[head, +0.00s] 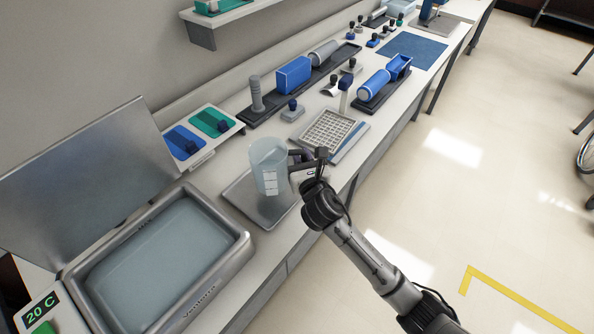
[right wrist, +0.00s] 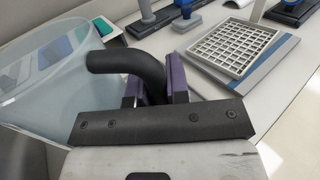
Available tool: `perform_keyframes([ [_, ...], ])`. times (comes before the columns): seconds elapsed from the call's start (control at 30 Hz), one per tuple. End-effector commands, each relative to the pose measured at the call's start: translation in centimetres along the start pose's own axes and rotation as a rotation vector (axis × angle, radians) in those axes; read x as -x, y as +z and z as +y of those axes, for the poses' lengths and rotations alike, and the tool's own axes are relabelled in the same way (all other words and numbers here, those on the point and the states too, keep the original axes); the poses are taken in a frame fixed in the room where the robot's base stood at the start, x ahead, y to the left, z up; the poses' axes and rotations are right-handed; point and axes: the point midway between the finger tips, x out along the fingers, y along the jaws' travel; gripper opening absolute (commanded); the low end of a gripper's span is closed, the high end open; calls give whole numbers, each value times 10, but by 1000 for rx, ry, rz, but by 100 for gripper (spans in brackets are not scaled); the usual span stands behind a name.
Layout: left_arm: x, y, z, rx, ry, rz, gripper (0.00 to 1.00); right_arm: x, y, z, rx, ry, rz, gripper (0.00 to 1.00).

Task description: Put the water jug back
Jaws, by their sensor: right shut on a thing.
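The clear water jug (head: 266,160) is upright over a flat grey plate (head: 238,193) on the bench, just right of the water bath. I cannot tell whether its base touches the plate. My right gripper (head: 303,162) is at the jug's right side, shut on its handle. In the right wrist view the jug (right wrist: 45,85) fills the left side, and its dark curved handle (right wrist: 125,63) runs between the purple-padded fingers of the gripper (right wrist: 156,88). My left gripper is not in view.
The open water bath (head: 240,243) stands at left, its lid raised, with a "20 C" display (head: 40,308). A white grid tray (head: 328,131) sits beyond the jug. Blue and green pads (head: 184,142), weights and cylinders line the bench. The floor at right is open.

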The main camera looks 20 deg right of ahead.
Motion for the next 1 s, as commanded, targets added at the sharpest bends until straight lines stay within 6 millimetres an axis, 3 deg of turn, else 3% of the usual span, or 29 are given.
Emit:
perform_keyframes([
  [0.37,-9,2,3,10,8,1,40,-12,-12,8,-1,0,-2,0],
  [0.67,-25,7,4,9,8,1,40,-11,-47,8,-3,1,-1,0],
  [1.0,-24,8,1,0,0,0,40,-11,-47,8,-1,0,-2,0],
])
